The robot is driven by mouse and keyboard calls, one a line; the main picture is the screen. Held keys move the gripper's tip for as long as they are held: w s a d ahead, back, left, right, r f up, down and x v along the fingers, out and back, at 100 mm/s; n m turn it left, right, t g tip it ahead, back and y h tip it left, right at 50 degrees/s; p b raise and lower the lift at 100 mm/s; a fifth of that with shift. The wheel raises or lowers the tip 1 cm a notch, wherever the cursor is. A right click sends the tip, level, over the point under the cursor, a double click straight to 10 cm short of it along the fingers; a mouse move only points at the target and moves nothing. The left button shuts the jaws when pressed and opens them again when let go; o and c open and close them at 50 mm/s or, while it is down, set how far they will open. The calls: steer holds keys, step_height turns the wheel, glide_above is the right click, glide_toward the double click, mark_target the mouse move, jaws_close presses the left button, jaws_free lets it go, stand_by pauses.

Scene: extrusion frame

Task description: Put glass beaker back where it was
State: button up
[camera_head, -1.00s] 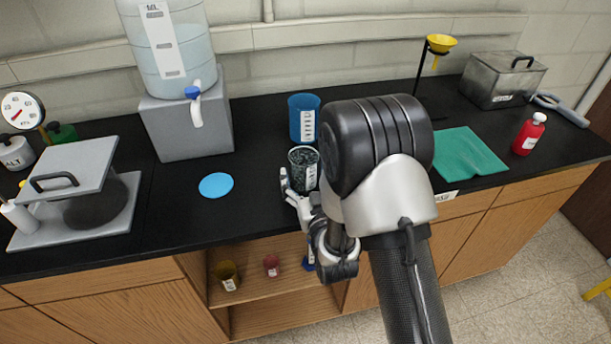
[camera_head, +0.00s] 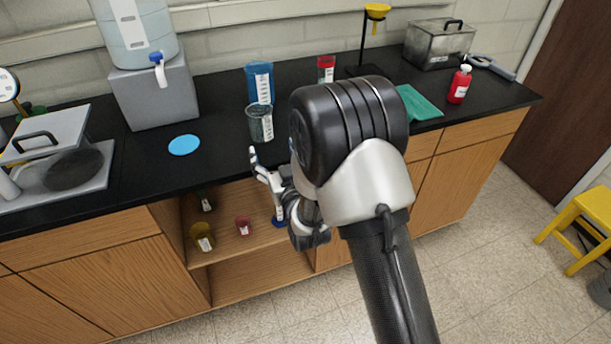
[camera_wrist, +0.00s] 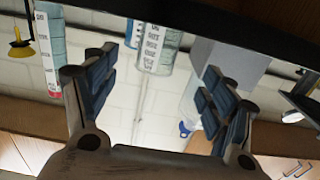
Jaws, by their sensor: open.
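The clear glass beaker (camera_head: 260,124) with a white graduated label stands upright on the black counter, near its front edge. A blue beaker (camera_head: 258,84) stands close behind it. My gripper (camera_head: 262,168) is open and empty, in front of the glass beaker and apart from it, by the counter's front edge; my arm hides part of it. In the wrist view, which is upside down, the glass beaker (camera_wrist: 158,50) shows beyond the gap between my two spread fingers (camera_wrist: 153,100).
A light-blue disc (camera_head: 184,145) lies bare on the counter (camera_head: 215,130), left of the beaker. A red-topped beaker (camera_head: 326,69) stands behind my arm. A grey block (camera_head: 155,95) bears a water tank. Small cups, one yellow (camera_head: 201,237), stand on the open shelf below.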

steer(key=s+d+r+m+g+h, duration=0.1)
steer(key=s+d+r+g+h, duration=0.3)
steer(key=s+d+r, duration=0.45)
steer(key=s+d+g, duration=0.2)
steer(key=s+g, duration=0.1)
steer(key=s, duration=0.7)
steer(key=s+d+r+m+g, duration=0.1)
steer(key=s+d+g, duration=0.2)
steer(key=s, duration=0.7)
steer(key=s+d+r+m+g+h, duration=0.1)
steer(key=s+d+g, duration=0.1)
steer(key=s, duration=0.7)
steer(key=shift+s+d+r+g, duration=0.2)
steer(key=shift+s+d+g, duration=0.2)
steer(key=shift+d, duration=0.25)
